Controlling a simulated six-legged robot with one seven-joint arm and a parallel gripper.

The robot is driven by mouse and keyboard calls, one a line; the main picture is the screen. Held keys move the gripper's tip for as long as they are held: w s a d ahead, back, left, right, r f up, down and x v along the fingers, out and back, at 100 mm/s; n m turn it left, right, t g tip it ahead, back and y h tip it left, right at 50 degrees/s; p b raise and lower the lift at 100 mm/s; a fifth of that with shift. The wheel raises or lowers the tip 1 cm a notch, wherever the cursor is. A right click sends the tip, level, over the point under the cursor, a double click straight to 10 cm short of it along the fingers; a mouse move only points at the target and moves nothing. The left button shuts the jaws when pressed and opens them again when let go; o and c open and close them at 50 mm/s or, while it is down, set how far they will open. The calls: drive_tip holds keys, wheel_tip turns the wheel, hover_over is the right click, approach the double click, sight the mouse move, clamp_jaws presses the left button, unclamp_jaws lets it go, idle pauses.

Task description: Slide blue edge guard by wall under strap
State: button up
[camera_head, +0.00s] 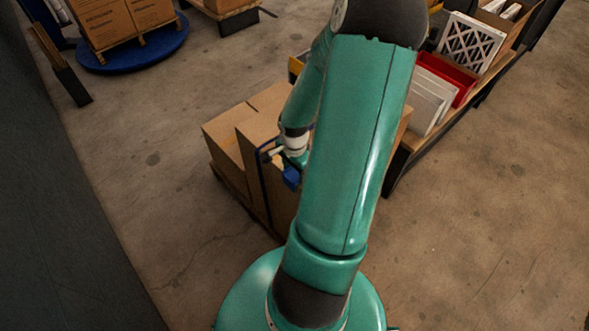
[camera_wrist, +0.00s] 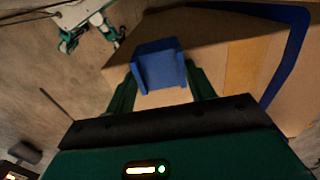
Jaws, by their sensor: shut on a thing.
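My gripper (camera_wrist: 160,88) is shut on a blue edge guard (camera_wrist: 158,62), which sits between its two green fingers in the wrist view. The guard also shows in the head view (camera_head: 291,178), close to the side of the boxes. A blue strap (camera_wrist: 290,55) runs around a cardboard box (camera_wrist: 235,45) to the right of the guard in the wrist view. In the head view the strap (camera_head: 262,180) runs down the box stack (camera_head: 245,150). The guard looks apart from the strap. My arm hides part of the stack, and I cannot tell whether the guard touches the box.
A dark wall (camera_head: 50,200) stands at the left, with clear floor (camera_head: 150,150) between it and the stack. A bench (camera_head: 405,145) with white filters (camera_head: 430,97) and a red bin (camera_head: 447,75) is at the right. A blue round platform (camera_head: 130,52) bears boxes at the back left.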

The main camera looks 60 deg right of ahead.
sight(266, 149)
drive_tip(key=shift+w+d, duration=0.2)
drive_tip(key=shift+w, duration=0.75)
drive_tip(key=shift+w+d, duration=0.25)
drive_tip(key=shift+w, duration=0.75)
drive_tip(key=shift+w+d, duration=0.2)
drive_tip(key=shift+w, duration=0.75)
drive_tip(key=shift+w+d, duration=0.2)
drive_tip(key=shift+w, duration=0.75)
drive_tip(key=shift+w+d, duration=0.25)
drive_tip(key=shift+w, duration=0.75)
drive_tip(key=shift+w+d, duration=0.2)
drive_tip(key=shift+w, duration=0.75)
drive_tip(key=shift+w+d, duration=0.2)
drive_tip(key=shift+w, duration=0.8)
drive_tip(key=o, duration=1.1)
drive_tip(key=shift+c, duration=0.2)
drive_tip(key=shift+r, duration=0.1)
